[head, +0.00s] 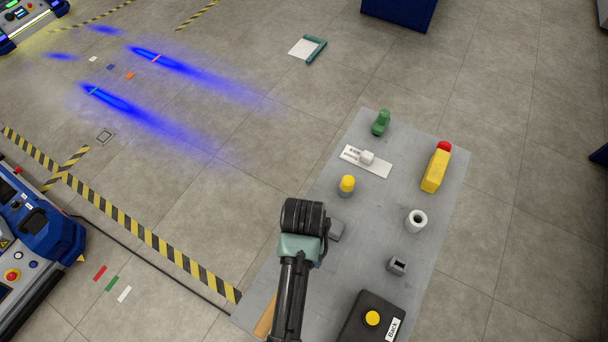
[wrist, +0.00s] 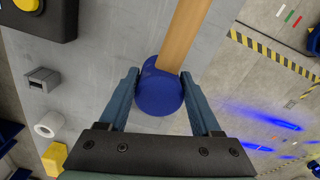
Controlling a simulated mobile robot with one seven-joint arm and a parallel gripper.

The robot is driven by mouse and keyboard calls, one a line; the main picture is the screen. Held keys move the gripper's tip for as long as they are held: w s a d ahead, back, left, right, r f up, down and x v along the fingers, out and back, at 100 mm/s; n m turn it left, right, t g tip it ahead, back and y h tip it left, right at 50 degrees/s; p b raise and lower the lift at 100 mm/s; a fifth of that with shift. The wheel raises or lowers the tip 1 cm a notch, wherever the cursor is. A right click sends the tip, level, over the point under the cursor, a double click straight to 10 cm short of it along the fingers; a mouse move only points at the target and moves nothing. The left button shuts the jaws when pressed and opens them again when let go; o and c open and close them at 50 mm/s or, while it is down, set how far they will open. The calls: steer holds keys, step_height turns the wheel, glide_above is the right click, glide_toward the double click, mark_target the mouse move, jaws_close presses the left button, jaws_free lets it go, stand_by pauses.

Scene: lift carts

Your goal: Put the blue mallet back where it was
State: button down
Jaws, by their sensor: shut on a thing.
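The blue mallet has a round blue head (wrist: 158,94) and a flat wooden handle (wrist: 184,36). In the wrist view its head lies between the two fingers of my gripper (wrist: 160,74), which is shut on it. The handle points up and away from the gripper. In the head view my arm hides the mallet's head, and only a bit of the wooden handle (head: 265,318) shows by the table's left edge. I cannot tell whether the mallet touches the grey table (head: 385,228) or hangs just above it.
On the table stand a black button box (head: 358,330), a grey square socket (head: 397,265), a white ring (head: 416,220), a yellow-and-red block (head: 436,170), a yellow knob (head: 346,186), a labelled white plate (head: 352,155) and a green piece (head: 380,122). Blue machines (head: 45,235) stand left.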

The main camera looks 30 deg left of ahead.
steer(key=shift+f, duration=1.9)
steer(key=shift+f, duration=0.2)
steer(key=shift+c, duration=0.4)
jaws_free()
steer(key=shift+r, duration=0.1)
